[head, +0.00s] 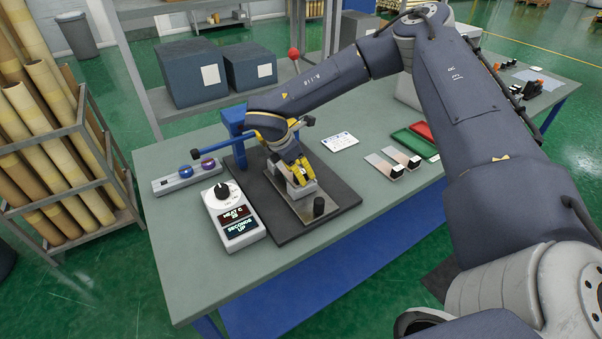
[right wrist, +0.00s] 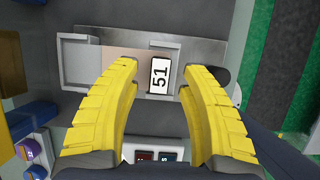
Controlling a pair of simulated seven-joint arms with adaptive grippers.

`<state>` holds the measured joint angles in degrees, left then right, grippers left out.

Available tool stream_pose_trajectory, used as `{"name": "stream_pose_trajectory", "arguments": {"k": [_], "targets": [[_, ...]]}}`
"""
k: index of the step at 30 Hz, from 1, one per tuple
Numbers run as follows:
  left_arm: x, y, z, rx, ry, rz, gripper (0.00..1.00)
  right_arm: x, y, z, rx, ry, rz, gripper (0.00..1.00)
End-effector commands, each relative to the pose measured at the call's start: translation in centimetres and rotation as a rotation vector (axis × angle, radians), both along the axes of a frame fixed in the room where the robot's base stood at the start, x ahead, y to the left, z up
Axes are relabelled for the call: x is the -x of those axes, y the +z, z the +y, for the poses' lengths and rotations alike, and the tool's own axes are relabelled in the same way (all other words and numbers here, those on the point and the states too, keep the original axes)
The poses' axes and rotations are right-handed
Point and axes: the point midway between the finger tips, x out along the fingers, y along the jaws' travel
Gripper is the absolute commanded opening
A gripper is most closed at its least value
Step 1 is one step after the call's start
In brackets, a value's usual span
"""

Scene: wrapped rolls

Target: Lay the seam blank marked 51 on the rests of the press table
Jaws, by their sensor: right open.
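The seam blank marked 51 (right wrist: 159,77) shows in the right wrist view as a pale pinkish strip with a white numbered tag. It appears to lie across the rests of the metal press table (right wrist: 85,70). In the head view the press table (head: 326,204) is under my right gripper (head: 297,176), which mostly hides the blank. In the right wrist view my right gripper (right wrist: 160,68) is open, with its yellow fingers on either side of the tag and a gap at each side. My left gripper is not in view.
Two more blanks (head: 380,163) with black ends lie to the right, beside green (head: 414,142) and red (head: 424,131) trays. A control box (head: 233,216) stands left of the press. A blue lever arm (head: 225,142) is behind my gripper. The front left tabletop is clear.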

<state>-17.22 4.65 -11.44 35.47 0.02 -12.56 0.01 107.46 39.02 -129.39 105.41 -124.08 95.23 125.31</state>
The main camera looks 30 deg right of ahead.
Motion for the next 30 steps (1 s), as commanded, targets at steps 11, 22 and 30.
{"name": "stream_pose_trajectory", "arguments": {"k": [11,22,30], "targets": [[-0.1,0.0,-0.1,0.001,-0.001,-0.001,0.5,0.0,6.1,2.5,0.0,0.001,-0.004,0.43],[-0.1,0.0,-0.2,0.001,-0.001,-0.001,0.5,0.1,9.3,3.9,0.0,0.0,-0.001,0.43],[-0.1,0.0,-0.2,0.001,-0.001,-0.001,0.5,0.1,9.6,4.0,0.0,-0.001,0.0,0.43]]}}
